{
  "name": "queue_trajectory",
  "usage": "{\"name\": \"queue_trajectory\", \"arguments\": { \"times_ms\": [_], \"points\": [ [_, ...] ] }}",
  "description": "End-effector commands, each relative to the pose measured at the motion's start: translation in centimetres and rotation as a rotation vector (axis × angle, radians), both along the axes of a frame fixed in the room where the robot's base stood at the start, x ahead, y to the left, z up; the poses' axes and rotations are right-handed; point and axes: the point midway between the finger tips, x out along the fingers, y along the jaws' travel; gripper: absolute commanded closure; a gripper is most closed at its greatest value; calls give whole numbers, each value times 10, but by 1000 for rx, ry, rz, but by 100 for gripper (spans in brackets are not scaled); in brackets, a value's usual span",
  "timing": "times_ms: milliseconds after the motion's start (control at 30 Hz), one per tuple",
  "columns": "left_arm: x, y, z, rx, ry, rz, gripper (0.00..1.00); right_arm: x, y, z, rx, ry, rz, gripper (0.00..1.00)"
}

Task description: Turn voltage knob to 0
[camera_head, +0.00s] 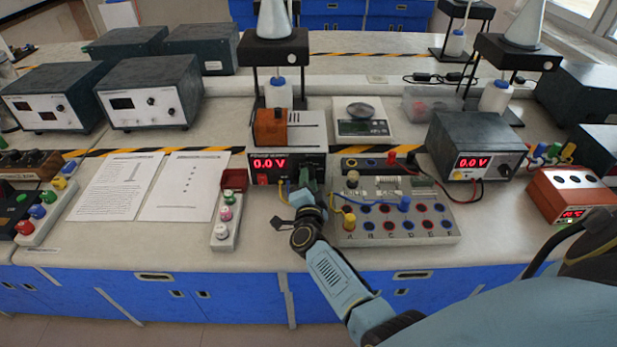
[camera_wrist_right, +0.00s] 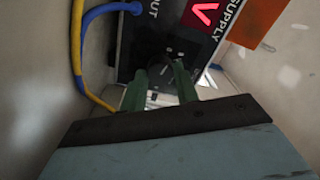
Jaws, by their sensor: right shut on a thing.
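In the right wrist view, the green fingers of my right gripper (camera_wrist_right: 160,82) are closed around the dark voltage knob (camera_wrist_right: 160,68), which is mostly in shadow. Part of the red display (camera_wrist_right: 205,14) and the word SUPPLY show beside it. My left gripper is not in view.
Yellow and blue cables (camera_wrist_right: 76,45) run close beside the gripper. A board with several coloured sockets (camera_head: 395,236) lies right of my right arm. A second supply (camera_head: 470,143) reading 0.0 V stands further right. Paper sheets (camera_head: 150,185) lie to the left.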

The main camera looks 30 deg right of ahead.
Motion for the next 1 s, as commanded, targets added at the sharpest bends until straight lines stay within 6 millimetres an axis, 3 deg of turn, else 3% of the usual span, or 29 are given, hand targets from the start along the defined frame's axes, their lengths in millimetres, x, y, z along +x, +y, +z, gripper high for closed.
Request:
{"name": "queue_trajectory", "arguments": {
  "times_ms": [733, 767, 900, 1000],
  "points": [
    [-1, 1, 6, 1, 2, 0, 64, 0, 0, -1, -79, 50, 0, 92],
    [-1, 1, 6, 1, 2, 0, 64, 0, 0, -1, -79, 50, 0, 68],
    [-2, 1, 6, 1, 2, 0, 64, 0, 0, -1, -77, 49, 0, 50],
    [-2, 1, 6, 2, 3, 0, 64, 0, 0, -1, -77, 48, 0, 48]
  ]
}}
